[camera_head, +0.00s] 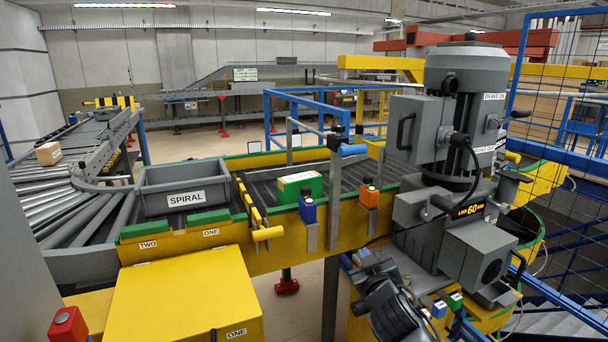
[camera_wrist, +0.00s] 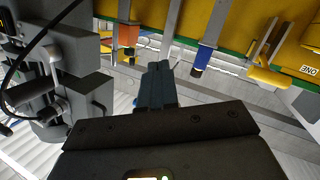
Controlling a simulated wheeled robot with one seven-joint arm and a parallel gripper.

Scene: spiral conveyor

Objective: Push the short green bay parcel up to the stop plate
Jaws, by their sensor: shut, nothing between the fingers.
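I cannot pick out the stop plate for sure; a grey upright plate (camera_head: 334,202) stands just right of the parcel. My gripper (camera_head: 363,258) is low in front of the rail, below and to the right of the parcel and apart from it. In the wrist view my gripper (camera_wrist: 157,70) has its fingers together with nothing between them. The parcel does not show there.
A blue sensor (camera_head: 308,210) and an orange one (camera_head: 369,194) stick out from the rail. A grey SPIRAL tote (camera_head: 183,205) stands left, with a yellow handle (camera_head: 267,233) right of it. A large grey motor unit (camera_head: 450,150) blocks the right side.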

